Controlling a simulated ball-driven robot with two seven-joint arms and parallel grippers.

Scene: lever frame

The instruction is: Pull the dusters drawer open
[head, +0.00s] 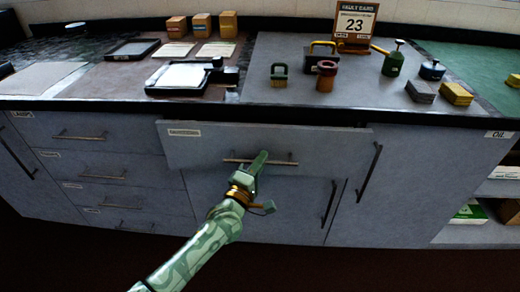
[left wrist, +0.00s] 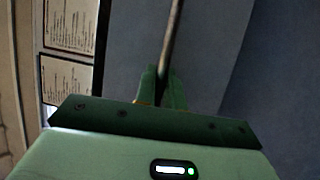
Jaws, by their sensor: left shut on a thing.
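The wide drawer front (head: 205,145) sits under the countertop in the middle of the head view. Its small white label is too blurred to read with certainty. The front seems to stand a little proud of the cabinet face. Its horizontal bar handle (head: 284,162) crosses the middle of the front. My left gripper (head: 259,160) reaches up from below and is shut on this handle. In the left wrist view the handle bar (left wrist: 174,40) runs up from between the fingers of my left gripper (left wrist: 162,88). The drawer's inside is hidden. My right gripper is not in view.
Smaller drawers (head: 95,172) are at the left, and cupboard doors with handles (head: 331,203) are below and right. The countertop (head: 290,55) carries a padlock, canisters, blocks, trays and a sign (head: 355,22) reading 23. Open shelves (head: 495,187) are at far right. The floor in front looks clear.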

